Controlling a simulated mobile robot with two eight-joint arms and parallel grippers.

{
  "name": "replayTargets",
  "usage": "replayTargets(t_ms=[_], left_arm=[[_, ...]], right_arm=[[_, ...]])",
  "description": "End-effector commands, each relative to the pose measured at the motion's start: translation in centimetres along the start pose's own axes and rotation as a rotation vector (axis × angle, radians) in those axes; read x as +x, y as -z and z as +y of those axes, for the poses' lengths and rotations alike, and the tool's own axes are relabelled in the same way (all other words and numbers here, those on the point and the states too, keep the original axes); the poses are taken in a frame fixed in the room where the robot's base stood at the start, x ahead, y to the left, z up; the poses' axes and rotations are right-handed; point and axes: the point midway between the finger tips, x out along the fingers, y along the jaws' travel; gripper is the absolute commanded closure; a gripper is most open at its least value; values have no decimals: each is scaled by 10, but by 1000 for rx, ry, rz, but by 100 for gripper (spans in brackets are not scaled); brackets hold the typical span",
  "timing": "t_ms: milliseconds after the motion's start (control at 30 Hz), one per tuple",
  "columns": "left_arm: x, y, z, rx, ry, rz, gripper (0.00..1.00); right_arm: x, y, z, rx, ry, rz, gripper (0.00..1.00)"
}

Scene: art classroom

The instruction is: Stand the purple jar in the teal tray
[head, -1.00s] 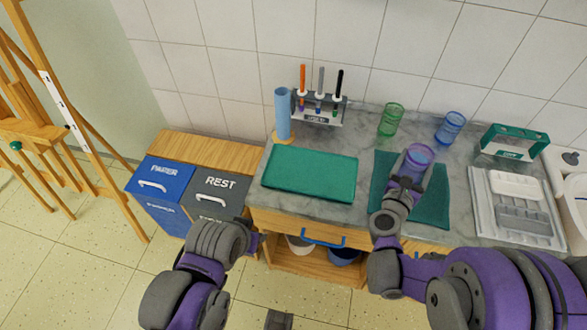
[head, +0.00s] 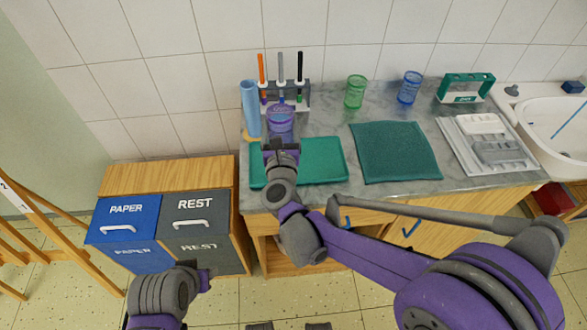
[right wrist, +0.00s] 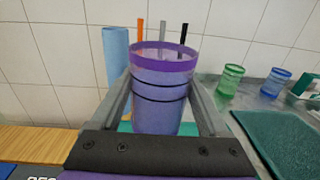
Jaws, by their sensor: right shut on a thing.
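The purple jar (head: 281,118), see-through with a purple rim, is upright between the fingers of my right gripper (head: 281,146). The right wrist view shows the jar (right wrist: 160,95) with a finger on each side. The teal tray (head: 325,162) lies on the counter, with the gripper and jar over its left part in the picture. The jar hides what is behind it, and I cannot tell how far its base is above the tray. My left gripper (head: 204,277) is low at the lower left, away from the counter, its jaws unclear.
A blue cylinder (head: 250,108) and a pen rack (head: 292,97) stand close behind the jar. A dark teal mat (head: 395,155) lies bare to the right. A green jar (head: 356,92) and a blue jar (head: 409,88) stand at the back. A white tray (head: 460,137) is further right.

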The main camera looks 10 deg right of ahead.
Motion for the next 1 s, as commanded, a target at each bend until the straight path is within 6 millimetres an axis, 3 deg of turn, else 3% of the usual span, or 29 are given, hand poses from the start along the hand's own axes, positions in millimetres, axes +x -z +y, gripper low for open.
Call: replayTargets(t_ms=[100,200,400,667,800,1000], left_arm=[[13,-7,0,0,0,-5,55],[16,-9,0,0,0,-6,55],[22,-13,0,0,0,-8,55],[26,-15,0,0,0,-9,55],[30,-17,0,0,0,-11,55],[30,-17,0,0,0,-11,55]], right_arm=[[-4,-4,26,2,-44,-1,78],[-5,3,33,2,-55,-2,78],[-5,39,34,1,-56,-3,78],[-4,61,33,1,-55,-3,78],[-4,82,33,2,-55,-3,78],[-5,88,33,2,-55,-3,78]])
